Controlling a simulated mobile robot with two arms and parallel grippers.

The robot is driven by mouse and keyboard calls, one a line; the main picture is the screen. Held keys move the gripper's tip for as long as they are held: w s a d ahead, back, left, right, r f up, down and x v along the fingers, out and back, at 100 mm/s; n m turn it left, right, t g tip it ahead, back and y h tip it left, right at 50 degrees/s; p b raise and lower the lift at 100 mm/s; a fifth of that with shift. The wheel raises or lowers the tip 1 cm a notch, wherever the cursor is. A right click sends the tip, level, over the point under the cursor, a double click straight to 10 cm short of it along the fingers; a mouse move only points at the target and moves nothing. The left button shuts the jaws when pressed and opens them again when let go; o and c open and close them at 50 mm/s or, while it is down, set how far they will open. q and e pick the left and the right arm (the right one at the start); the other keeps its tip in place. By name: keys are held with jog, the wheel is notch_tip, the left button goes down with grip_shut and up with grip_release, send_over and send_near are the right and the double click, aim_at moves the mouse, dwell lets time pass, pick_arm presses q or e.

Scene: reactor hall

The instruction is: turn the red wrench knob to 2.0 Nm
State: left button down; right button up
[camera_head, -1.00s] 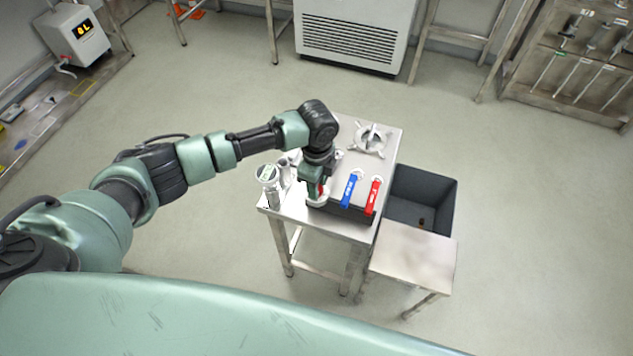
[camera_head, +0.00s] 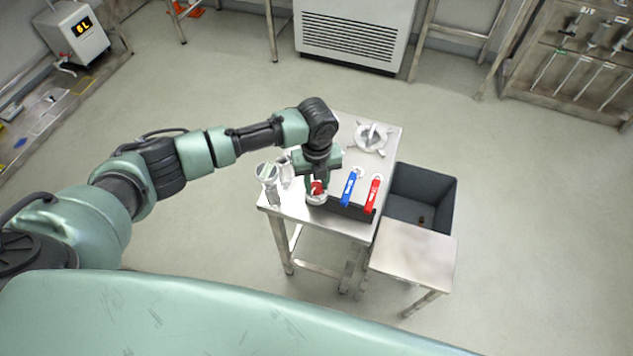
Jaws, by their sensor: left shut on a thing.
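The red wrench knob (camera_head: 316,187) sits on a round pale base at the left end of the dark block (camera_head: 350,211) on the small steel table (camera_head: 302,220). My left gripper (camera_head: 317,182) comes down on it from above and is shut on it. The fingers hide part of the knob, and I cannot read its setting. A blue-handled tool (camera_head: 349,188) and a red-handled tool (camera_head: 372,194) stand in the same block, right of the knob. My right gripper is not in view.
A metal cylinder with a round display (camera_head: 268,177) stands left of the gripper. A round metal fixture with arms (camera_head: 371,138) lies behind. A dark open bin (camera_head: 432,188) and a lower steel table (camera_head: 413,258) are at the right. The floor around is clear.

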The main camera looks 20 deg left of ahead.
aim_at(317, 186)
pick_arm(q)
jog(key=shift+m, duration=1.1)
jog(key=c, duration=1.1)
grip_release()
jog(key=shift+o, duration=0.2)
jog(key=shift+r, duration=0.1)
notch_tip(317, 186, up, 8)
jog(key=shift+f+b, duration=0.15)
jog(key=shift+b, duration=0.85)
jog(key=shift+d, duration=0.1)
